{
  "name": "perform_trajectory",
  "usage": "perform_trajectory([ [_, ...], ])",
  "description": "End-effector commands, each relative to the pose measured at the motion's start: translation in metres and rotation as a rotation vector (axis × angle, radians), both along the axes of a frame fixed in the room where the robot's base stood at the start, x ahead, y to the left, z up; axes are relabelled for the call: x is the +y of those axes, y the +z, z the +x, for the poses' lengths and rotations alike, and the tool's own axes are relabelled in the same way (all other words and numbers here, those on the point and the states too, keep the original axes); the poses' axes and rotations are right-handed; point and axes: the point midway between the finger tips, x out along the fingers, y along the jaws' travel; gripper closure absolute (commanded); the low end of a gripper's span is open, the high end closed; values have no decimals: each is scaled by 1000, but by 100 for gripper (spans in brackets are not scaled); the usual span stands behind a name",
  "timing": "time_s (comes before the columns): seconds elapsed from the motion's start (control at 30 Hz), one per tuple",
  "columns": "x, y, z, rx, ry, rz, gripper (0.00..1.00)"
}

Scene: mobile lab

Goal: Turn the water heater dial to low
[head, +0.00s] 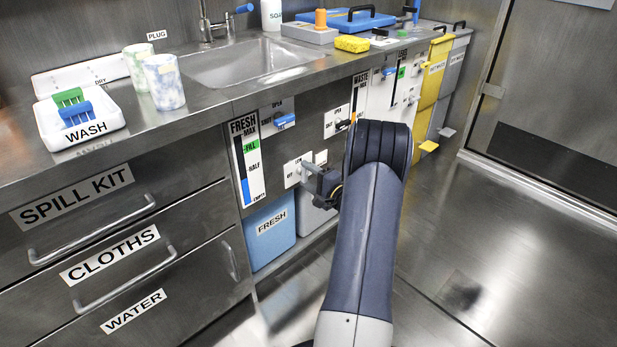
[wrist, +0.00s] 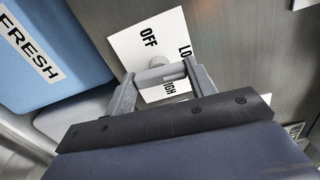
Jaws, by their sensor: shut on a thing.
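The water heater dial (wrist: 157,63) is a small light-grey knob on a white plate (wrist: 146,42) marked OFF, LO and IGH, the last two labels being partly covered. My gripper (wrist: 160,73) is shut on the dial, with one finger on each side of it. In the head view my gripper (head: 309,172) reaches the white dial plate (head: 291,172) on the steel panel under the sink. The fingers hide much of the dial, and I cannot tell which mark it points at.
A blue FRESH container (head: 269,240) stands below the plate, with a grey one beside it. A FRESH level gauge (head: 247,165) and a blue-handled valve (head: 285,121) are close by. Drawers (head: 110,255) fill the left. Open floor (head: 480,250) lies right.

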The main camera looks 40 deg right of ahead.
Motion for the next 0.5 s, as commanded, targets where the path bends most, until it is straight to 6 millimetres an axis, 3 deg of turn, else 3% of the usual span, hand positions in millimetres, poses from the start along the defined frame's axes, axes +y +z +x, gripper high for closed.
perform_trajectory([
  [0.5,0,-1,0,-4,0,-73,70],
])
